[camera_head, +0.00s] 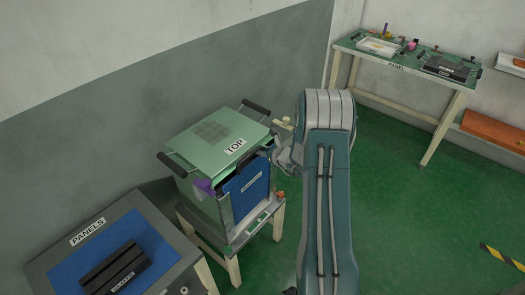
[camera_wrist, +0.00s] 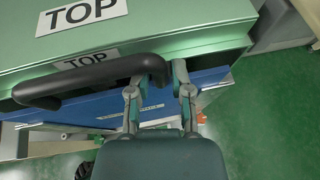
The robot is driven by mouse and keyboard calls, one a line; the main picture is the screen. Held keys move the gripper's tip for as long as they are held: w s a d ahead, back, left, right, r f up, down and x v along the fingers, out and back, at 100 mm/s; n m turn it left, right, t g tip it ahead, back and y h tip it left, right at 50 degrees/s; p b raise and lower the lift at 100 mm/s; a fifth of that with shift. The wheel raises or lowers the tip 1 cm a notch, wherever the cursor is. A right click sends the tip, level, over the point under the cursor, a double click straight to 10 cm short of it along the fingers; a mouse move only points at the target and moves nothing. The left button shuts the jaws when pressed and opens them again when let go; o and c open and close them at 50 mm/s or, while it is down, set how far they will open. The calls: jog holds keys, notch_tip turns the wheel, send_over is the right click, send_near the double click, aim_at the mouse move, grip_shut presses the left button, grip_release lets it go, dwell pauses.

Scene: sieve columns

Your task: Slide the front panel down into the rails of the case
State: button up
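The green case (camera_head: 212,140), with a TOP label on its lid, stands on a small table in the head view. The blue front panel (camera_head: 246,187) is upright at its front, between the pale side rails. A dark gap shows between lid and panel top. I cannot tell how deep the panel sits. In the wrist view, the panel (camera_wrist: 105,106) crosses below its black handle (camera_wrist: 85,80). My gripper (camera_wrist: 158,82) is at the handle's right end, its fingers apart on either side of it. A gap shows at the right finger. My forearm partly hides the gripper in the head view.
A grey stand (camera_head: 170,235) marked PANELS, with a blue top and black block, is at lower left. A purple item (camera_head: 205,187) is at the case's left side. A workbench (camera_head: 400,62) with small objects is at back right. Green floor at right is open.

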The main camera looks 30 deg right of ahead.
jog(key=shift+f, duration=2.5)
dwell(2.1)
jog(key=o, duration=0.6)
jog(key=shift+c, duration=0.2)
jog(key=shift+s, duration=0.1)
send_near(262, 160)
jog(key=v, duration=0.3)
jog(key=shift+a, duration=0.1)
